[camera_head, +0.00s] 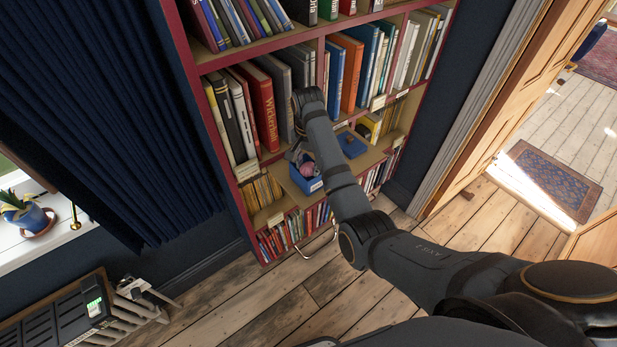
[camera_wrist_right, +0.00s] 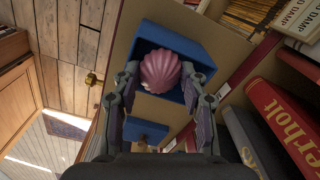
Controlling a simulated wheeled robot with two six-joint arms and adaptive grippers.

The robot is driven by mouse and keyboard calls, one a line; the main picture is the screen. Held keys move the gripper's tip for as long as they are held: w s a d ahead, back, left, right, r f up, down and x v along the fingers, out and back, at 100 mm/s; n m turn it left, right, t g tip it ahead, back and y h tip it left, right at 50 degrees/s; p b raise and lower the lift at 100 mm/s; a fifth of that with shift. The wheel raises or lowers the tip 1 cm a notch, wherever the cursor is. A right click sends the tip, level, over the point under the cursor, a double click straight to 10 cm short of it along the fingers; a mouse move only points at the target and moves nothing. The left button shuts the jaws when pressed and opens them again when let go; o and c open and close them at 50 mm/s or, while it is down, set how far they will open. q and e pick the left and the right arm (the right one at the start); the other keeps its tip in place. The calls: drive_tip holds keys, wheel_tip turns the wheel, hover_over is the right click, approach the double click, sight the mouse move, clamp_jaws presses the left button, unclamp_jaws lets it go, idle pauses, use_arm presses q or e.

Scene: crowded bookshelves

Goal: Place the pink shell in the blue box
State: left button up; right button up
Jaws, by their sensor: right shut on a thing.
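The pink shell (camera_wrist_right: 160,72) sits between the two fingers of my right gripper (camera_wrist_right: 160,78) in the right wrist view. My right gripper is shut on it. The open blue box (camera_wrist_right: 178,42) lies right behind the shell in that view, so the shell is over or within its opening; I cannot tell whether it touches the box floor. In the head view the pink shell (camera_head: 308,168) shows at the blue box (camera_head: 311,185), on the pulled-out shelf board, with my right gripper (camera_head: 297,157) beside it, partly hidden by my arm. My left gripper is not in view.
A second blue container (camera_head: 352,144) with a small brown thing stands farther right on the board (camera_head: 372,158). Books crowd the shelves above and below, including a red book (camera_head: 262,108) close by. An open wooden door (camera_head: 490,110) stands right of the bookcase.

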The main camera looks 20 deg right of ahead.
sight(308, 163)
drive_tip(key=f, duration=0.4)
drive_tip(key=f+p, duration=0.1)
drive_tip(key=shift+w+d+f, duration=0.25)
drive_tip(key=shift+w+f, duration=0.15)
drive_tip(key=shift+f, duration=0.25)
drive_tip(key=shift+s+a+r, duration=0.15)
drive_tip(key=shift+s+r, duration=0.05)
drive_tip(key=shift+s, duration=0.1)
drive_tip(key=shift+f, duration=0.15)
drive_tip(key=o, duration=0.8)
drive_tip(key=shift+w, duration=0.1)
drive_tip(key=shift+o, duration=0.2)
wheel_tip(308, 163, up, 5)
drive_tip(key=shift+w+f+b, duration=0.1)
drive_tip(key=shift+w+b, duration=0.05)
drive_tip(key=shift+b, duration=0.6)
wheel_tip(308, 163, up, 5)
drive_tip(key=shift+f+p, duration=0.1)
drive_tip(key=shift+p, duration=0.25)
drive_tip(key=shift+r+p, duration=1.45)
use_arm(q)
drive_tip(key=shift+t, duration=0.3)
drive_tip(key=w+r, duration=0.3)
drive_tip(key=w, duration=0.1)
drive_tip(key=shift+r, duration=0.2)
use_arm(e)
drive_tip(key=shift+f, duration=0.1)
